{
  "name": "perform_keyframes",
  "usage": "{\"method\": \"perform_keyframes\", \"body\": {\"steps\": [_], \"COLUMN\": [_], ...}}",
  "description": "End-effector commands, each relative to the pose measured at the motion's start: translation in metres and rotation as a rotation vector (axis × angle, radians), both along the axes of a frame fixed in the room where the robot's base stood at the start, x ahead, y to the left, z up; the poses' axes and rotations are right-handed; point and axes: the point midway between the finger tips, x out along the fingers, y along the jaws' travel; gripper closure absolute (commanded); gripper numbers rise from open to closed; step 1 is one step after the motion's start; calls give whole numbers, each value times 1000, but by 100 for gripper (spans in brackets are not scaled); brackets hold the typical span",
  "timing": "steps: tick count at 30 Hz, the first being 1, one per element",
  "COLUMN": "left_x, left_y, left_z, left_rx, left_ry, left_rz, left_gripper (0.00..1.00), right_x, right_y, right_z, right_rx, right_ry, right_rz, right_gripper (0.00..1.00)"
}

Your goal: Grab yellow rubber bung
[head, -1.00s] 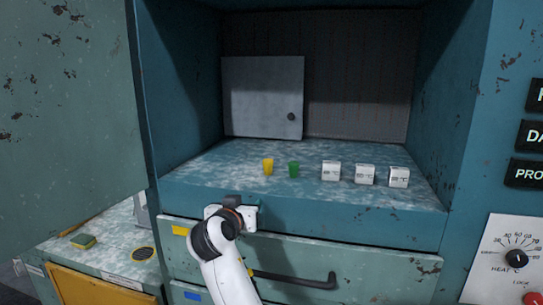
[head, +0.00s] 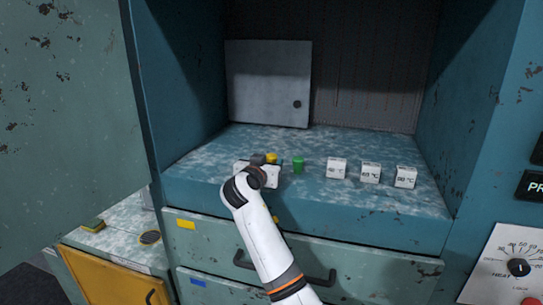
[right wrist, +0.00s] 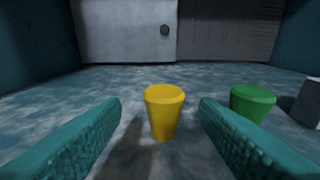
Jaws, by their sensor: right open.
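The yellow rubber bung (right wrist: 162,112) stands upright, wide end up, on the mottled shelf, between and just beyond the open fingers of my right gripper (right wrist: 160,125) in the right wrist view. The fingers do not touch it. In the head view the bung (head: 272,157) is partly hidden behind my right gripper (head: 257,172), which is at the front of the shelf. My left gripper is not in view.
A green bung (right wrist: 250,103) stands close to the right of the yellow one. Several white temperature-labelled blocks, such as this one (head: 337,168), stand farther right. The shelf (head: 330,142) is clear behind them, up to a grey panel (head: 268,85).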

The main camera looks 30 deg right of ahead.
Motion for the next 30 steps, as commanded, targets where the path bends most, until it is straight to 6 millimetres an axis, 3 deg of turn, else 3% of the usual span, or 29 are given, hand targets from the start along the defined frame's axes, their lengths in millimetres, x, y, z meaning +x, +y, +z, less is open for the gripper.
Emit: {"method": "perform_keyframes", "body": {"steps": [1, 3, 9, 16, 24, 30], "left_x": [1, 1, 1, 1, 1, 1], "left_y": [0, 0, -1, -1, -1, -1], "left_z": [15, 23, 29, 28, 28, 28], "left_rx": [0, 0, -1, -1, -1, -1], "left_ry": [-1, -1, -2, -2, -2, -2], "left_rz": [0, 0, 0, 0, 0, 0], "left_gripper": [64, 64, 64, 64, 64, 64], "right_x": [4, 8, 21, 22, 22, 22], "right_y": [-7, -15, -29, -29, -29, -29], "right_z": [7, 5, -2, -4, -4, -4], "right_rx": [-4, -4, -1, 0, -1, -1], "right_ry": [5, 5, 2, 0, 1, 1], "right_rz": [-2, -2, -1, 0, 0, 0], "right_gripper": [45, 45, 45, 45, 89, 93]}}
